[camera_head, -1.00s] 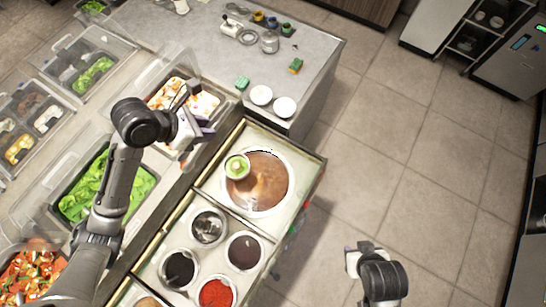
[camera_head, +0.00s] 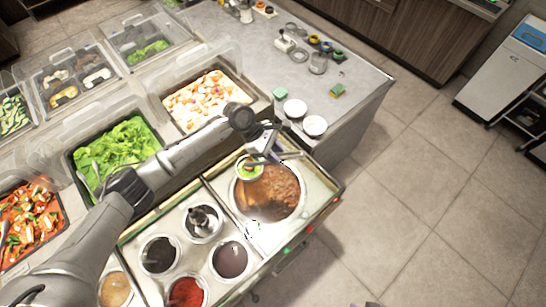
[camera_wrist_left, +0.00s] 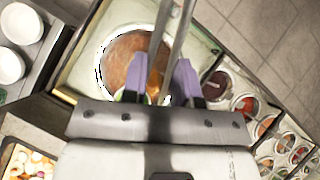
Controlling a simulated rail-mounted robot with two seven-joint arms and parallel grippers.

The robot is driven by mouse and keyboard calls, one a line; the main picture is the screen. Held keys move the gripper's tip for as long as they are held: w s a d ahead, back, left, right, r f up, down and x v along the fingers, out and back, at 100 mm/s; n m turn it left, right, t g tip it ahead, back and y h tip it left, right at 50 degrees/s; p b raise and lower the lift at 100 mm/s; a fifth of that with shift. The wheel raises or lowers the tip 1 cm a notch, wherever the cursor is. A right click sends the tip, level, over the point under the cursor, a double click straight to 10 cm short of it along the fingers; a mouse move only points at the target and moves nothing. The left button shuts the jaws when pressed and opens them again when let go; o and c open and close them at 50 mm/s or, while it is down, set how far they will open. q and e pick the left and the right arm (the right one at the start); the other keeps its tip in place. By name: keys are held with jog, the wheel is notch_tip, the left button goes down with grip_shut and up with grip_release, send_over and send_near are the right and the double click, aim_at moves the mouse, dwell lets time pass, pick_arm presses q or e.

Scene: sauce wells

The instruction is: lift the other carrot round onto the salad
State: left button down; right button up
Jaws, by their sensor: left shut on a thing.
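The salad bowl stands over the left part of the large brown sauce well (camera_head: 283,196). In the wrist view only a green sliver of it shows. My right gripper is out of view.
Smaller sauce wells, one of them red (camera_head: 187,293), lie in front of the large well. A tray of diced food (camera_head: 207,97) and a tray of lettuce (camera_head: 115,150) lie to the left. Two white bowls (camera_head: 305,117) stand on the counter behind.

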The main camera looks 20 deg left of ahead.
pick_arm(q)
notch_tip(320, 180, down, 11)
jog(key=w+a+b, duration=0.1)
jog(key=w+b, duration=0.1)
jog(key=b, duration=0.8)
jog(key=shift+r+m, duration=0.2)
jog(key=shift+m, duration=0.1)
jog(key=shift+w+a, duration=0.1)
jog(key=c, duration=1.4)
grip_release()
jog(key=shift+r, duration=0.1)
notch_tip(320, 180, up, 9)
jog(key=p, duration=1.1)
jog(key=shift+p, duration=0.4)
